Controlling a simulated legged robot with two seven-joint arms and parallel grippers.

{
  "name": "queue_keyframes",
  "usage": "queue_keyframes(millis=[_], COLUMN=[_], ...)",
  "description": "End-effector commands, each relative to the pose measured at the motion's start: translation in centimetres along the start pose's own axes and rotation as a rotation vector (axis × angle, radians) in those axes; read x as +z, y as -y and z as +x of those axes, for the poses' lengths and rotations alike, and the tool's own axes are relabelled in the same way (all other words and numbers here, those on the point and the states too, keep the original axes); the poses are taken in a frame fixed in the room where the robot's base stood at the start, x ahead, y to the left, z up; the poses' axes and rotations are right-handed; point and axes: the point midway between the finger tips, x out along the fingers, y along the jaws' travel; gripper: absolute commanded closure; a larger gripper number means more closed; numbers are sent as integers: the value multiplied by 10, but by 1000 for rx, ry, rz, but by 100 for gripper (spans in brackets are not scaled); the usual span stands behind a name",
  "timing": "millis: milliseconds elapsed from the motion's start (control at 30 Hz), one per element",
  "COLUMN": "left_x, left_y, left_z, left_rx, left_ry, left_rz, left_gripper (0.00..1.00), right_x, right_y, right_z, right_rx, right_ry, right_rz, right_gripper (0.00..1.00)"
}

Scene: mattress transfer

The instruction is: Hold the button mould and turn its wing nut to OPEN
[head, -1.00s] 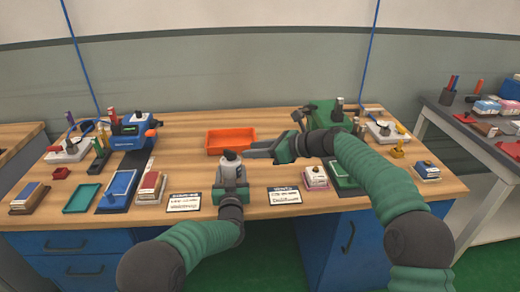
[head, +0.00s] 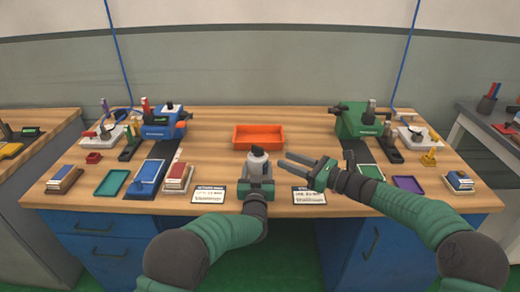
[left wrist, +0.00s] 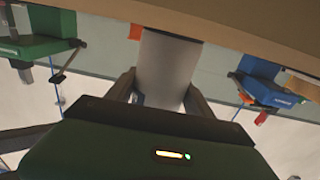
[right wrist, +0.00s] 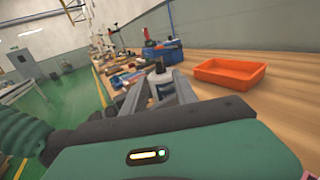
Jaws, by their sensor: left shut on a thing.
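The button mould (head: 258,163) is a grey cylinder held upright above the front middle of the wooden table, with a dark wing nut (head: 257,150) on top. My left gripper (head: 257,180) is shut around the mould's lower body. In the left wrist view the grey cylinder (left wrist: 170,65) stands between its fingers. My right gripper (head: 288,161) is open and empty, just right of the mould and apart from it. In the right wrist view the dark wing nut (right wrist: 158,67) shows beyond the spread fingers. The nut's markings are too small to read.
An orange tray (head: 258,146) lies behind the mould. A blue machine (head: 165,125) stands at the back left and a green one (head: 360,122) at the back right. Two printed cards (head: 209,195) (head: 309,196) lie near the front edge. Small trays and stacked blocks line both sides.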

Motion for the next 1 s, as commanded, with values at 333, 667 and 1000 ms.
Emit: queue_keyframes(millis=[333,667,1000], left_x=[-3,-3,-3], left_y=[1,0,0], left_z=[1,0,0], left_rx=[-1,0,0], left_ry=[-5,-5,-6], left_rz=[-1,0,-1], left_gripper=[100,100,100], right_x=[0,0,0], right_y=[-2,-1,-1], right_z=[78,116,116], right_rx=[5,2,2], right_ry=[-1,-1,-2], right_rz=[-3,-2,-2], right_gripper=[65,65,84])
